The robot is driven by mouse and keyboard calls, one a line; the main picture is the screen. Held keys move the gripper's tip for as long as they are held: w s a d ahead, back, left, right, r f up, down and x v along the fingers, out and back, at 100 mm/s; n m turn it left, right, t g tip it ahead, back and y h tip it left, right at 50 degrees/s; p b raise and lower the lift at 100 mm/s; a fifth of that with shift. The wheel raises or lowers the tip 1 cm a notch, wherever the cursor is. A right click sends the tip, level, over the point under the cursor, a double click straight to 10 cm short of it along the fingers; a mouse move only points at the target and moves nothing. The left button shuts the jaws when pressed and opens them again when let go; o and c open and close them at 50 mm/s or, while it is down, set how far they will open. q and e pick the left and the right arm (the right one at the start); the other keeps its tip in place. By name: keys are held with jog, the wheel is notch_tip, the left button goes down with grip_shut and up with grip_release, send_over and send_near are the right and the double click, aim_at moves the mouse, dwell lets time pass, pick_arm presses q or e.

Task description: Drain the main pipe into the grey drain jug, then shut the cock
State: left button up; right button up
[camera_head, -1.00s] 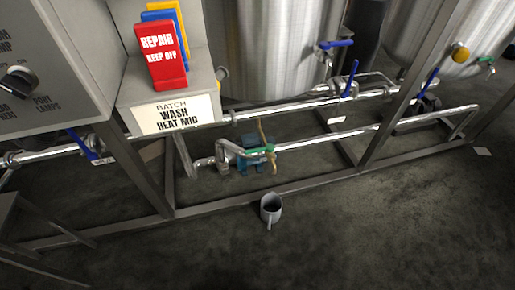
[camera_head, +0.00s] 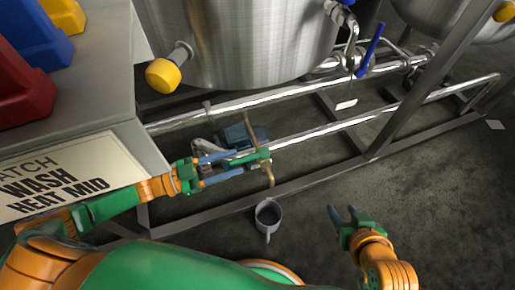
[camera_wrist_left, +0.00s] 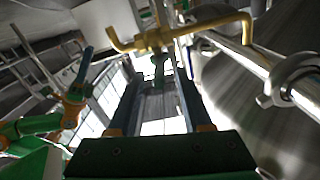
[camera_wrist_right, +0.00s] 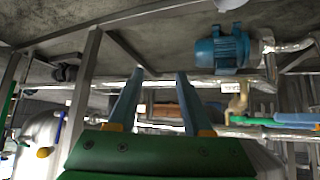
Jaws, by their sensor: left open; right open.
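The brass drain cock (camera_head: 268,174) with its green lever (camera_head: 257,157) sits on the lower steel pipe (camera_head: 335,124). The lever lies roughly along the pipe. My left gripper (camera_head: 238,164) is open, its fingers reaching toward the lever's left end; in the left wrist view (camera_wrist_left: 156,88) a green piece (camera_wrist_left: 158,66) shows between the fingers, not clamped. The brass cock (camera_wrist_left: 180,36) shows beyond. The grey jug (camera_head: 268,216) stands upright on the floor just below the spout; its inside is dark. No stream is visible. My right gripper (camera_head: 345,213) is open and empty, right of the jug.
A blue pump (camera_head: 238,136) sits behind the cock. A frame rail (camera_head: 330,170) runs along the floor behind the jug. Blue-handled valves (camera_head: 371,48) and yellow knobs (camera_head: 164,76) are near the tanks. A signed cabinet (camera_head: 75,178) stands left.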

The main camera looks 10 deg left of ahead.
aim_at(262, 154)
pick_arm(q)
jog(key=b+x, duration=0.1)
jog(key=x, duration=0.4)
jog(key=shift+d, duration=0.25)
jog(key=shift+w+d, duration=0.2)
grip_shut()
pick_arm(e)
jog(key=w+a+r+t, duration=0.1)
jog(key=w+r+t, duration=0.3)
jog(key=r, duration=0.1)
jog(key=shift+w+a+r+y, duration=0.2)
jog(key=shift+a+y, duration=0.1)
jog(key=shift+y, duration=0.1)
